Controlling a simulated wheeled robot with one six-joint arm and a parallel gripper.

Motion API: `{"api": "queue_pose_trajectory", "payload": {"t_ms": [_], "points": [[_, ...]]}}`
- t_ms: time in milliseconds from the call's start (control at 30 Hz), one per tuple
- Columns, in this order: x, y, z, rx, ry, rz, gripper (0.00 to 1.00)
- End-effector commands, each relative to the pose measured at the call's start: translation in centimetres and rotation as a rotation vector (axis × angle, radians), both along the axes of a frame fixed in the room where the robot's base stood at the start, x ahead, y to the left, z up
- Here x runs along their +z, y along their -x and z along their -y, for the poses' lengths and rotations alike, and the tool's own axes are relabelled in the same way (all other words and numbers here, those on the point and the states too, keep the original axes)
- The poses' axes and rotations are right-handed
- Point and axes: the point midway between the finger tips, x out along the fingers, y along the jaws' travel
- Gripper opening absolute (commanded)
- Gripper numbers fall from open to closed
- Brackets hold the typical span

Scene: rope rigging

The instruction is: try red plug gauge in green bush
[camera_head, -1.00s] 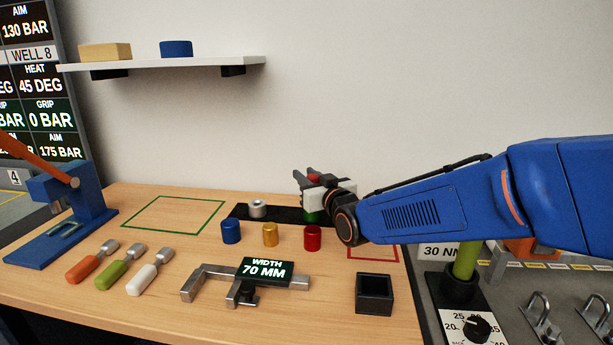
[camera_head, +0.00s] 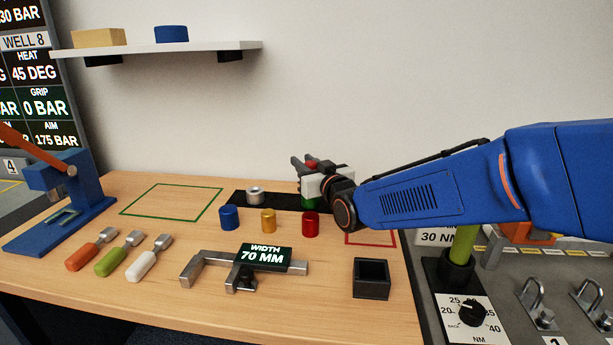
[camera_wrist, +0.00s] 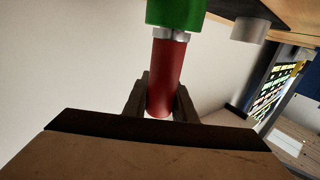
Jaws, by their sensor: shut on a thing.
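My gripper (camera_wrist: 159,98) is shut on the red plug gauge (camera_wrist: 167,75), which stands between its dark fingers in the wrist view. The gauge's red top also shows between the fingers in the head view (camera_head: 312,163). The green bush (camera_wrist: 175,12) is at the gauge's far end, in line with it. A short silvery band shows where the two meet. I cannot tell how far the gauge is inside the bush. In the head view the green bush (camera_head: 311,203) shows only partly, below my gripper, on the dark strip.
A grey bush (camera_head: 255,196) stands to the left on the dark strip (camera_head: 286,203). Blue (camera_head: 229,219), gold (camera_head: 268,221) and red (camera_head: 310,224) cylinders stand in front. A caliper (camera_head: 246,268) and an open dark box (camera_head: 371,279) lie nearer. The green-outlined area (camera_head: 172,202) is clear.

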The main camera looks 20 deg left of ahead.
Motion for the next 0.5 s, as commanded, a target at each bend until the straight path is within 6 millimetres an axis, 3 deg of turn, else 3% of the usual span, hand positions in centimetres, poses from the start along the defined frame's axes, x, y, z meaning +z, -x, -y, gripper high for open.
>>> {"api": "queue_pose_trajectory", "payload": {"t_ms": [500], "points": [[1.5, 0.0, 0.0, 0.000, -0.001, 0.001, 0.00]]}}
